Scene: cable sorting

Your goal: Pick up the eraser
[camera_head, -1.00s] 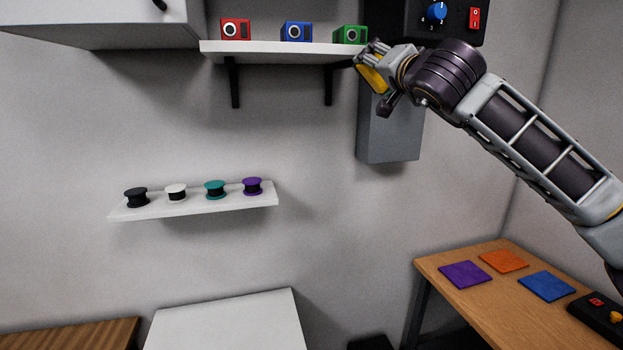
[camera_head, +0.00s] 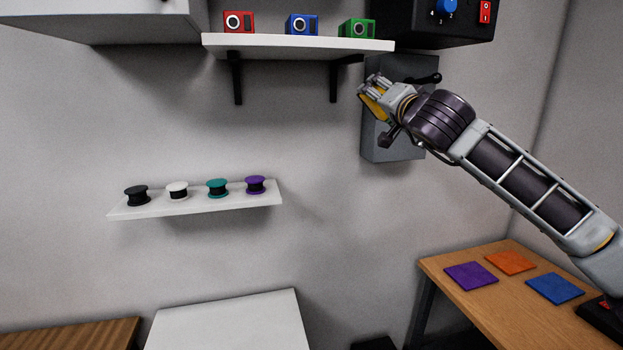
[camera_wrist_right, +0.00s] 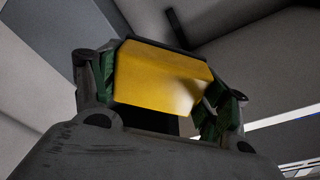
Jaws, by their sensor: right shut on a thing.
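My right gripper (camera_head: 370,100) is raised in front of the grey wall box, below the right end of the upper shelf. It is shut on the eraser, a yellow block. The eraser shows in the right wrist view (camera_wrist_right: 160,80), held between the green pads of the fingers, with a dark part below the yellow. In the head view only a small yellow part of the eraser (camera_head: 373,107) shows beside the fingers. My left gripper is not in view.
The upper shelf (camera_head: 290,46) holds red, blue and green boxes. A black control box (camera_head: 415,25) and a grey box with a lever (camera_head: 390,145) are on the wall. A lower shelf (camera_head: 200,207) carries several spools. A wooden table (camera_head: 470,310) has coloured squares.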

